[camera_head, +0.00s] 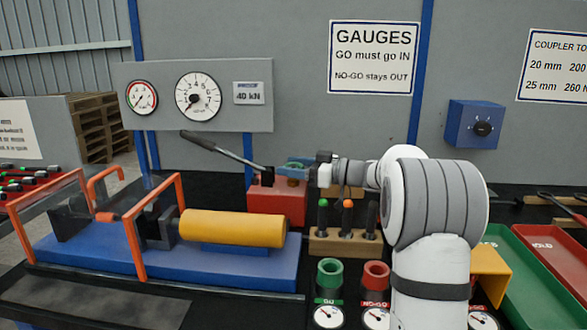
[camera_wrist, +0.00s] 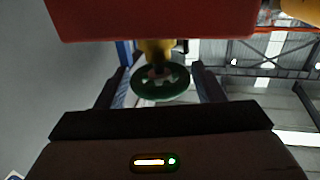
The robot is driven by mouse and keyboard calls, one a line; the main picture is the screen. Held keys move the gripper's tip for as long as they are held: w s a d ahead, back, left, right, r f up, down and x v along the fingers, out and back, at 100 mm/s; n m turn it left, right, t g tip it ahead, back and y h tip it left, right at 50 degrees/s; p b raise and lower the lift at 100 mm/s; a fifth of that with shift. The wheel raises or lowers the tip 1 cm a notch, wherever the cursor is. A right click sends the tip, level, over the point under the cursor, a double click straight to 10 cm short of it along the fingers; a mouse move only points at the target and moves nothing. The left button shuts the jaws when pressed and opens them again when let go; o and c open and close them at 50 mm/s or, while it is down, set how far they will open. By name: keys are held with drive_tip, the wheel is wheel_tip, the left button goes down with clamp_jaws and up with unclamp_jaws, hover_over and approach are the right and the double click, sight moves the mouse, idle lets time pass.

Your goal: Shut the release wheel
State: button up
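The release wheel (camera_wrist: 160,88) is a round green handwheel with a yellow hub behind it, seen in the wrist view below a red block. My gripper (camera_wrist: 157,70) is open, with one dark finger on each side of the wheel. Gaps show between the fingers and the rim, and I see no contact. In the head view my gripper (camera_head: 318,172) is at the right side of the red pump block (camera_head: 275,204). A small blue-green part shows there, but my arm and gripper crowd it and I cannot tell whether it is the wheel.
A black pump lever (camera_head: 225,152) slants up left from the pump. A yellow cylinder (camera_head: 232,228) lies on a blue bed at left. A wooden block (camera_head: 345,243) with upright gauges stands close below my arm. Dial gauges (camera_head: 197,96) are on the panel behind.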

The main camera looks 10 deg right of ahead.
drive_tip(key=shift+o, duration=1)
drive_tip(key=shift+f, duration=0.1)
drive_tip(key=v, duration=0.7)
drive_tip(key=shift+s+d, duration=0.25)
drive_tip(key=shift+d, duration=0.05)
